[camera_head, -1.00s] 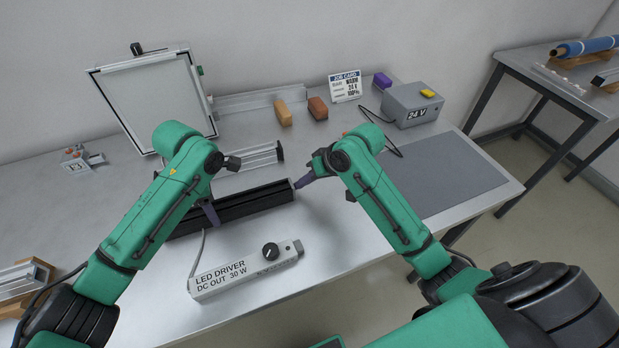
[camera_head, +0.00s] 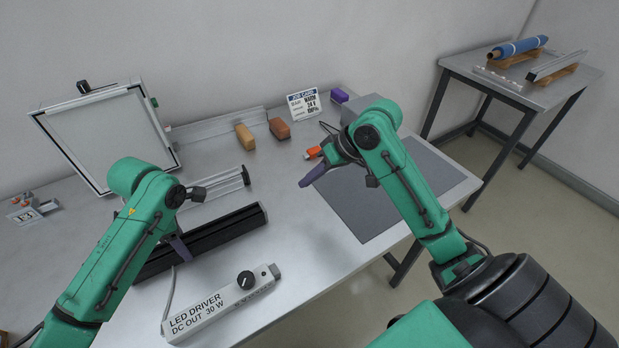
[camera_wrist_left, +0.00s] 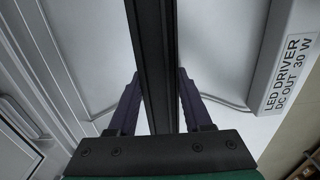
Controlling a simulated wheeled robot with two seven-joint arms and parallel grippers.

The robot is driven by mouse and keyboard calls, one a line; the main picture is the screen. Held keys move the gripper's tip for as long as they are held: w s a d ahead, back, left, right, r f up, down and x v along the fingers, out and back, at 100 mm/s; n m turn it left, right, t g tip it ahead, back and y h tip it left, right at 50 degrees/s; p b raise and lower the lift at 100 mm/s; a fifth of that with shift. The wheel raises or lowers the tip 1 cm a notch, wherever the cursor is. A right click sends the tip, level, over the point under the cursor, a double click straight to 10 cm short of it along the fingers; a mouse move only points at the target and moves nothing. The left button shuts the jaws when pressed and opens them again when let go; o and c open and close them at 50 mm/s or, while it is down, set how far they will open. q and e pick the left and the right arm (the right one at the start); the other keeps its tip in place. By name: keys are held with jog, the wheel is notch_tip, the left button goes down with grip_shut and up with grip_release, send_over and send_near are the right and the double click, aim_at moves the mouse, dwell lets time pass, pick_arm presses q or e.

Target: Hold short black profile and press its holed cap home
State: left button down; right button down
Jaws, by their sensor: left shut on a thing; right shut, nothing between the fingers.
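The short black profile (camera_head: 225,229) lies lengthwise on the bench in the head view. My left gripper (camera_head: 181,247) is shut on it near its middle. In the left wrist view the profile (camera_wrist_left: 155,60) runs between the two purple fingers of the left gripper (camera_wrist_left: 158,98). The profile's right end is free; I cannot make out a holed cap on it. My right gripper (camera_head: 304,183) is shut and empty, above the bench to the right of that end and apart from it.
The LED driver (camera_head: 222,303) lies in front of the profile, a silver profile (camera_head: 220,186) behind it. Yellow (camera_head: 245,137) and brown (camera_head: 279,129) blocks, a job card (camera_head: 303,104) and a framed panel (camera_head: 105,140) stand farther back. A grey mat (camera_head: 360,208) lies right, partly behind my right arm.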

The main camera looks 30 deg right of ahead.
pick_arm(q)
jog(key=shift+c, duration=1.2)
grip_release()
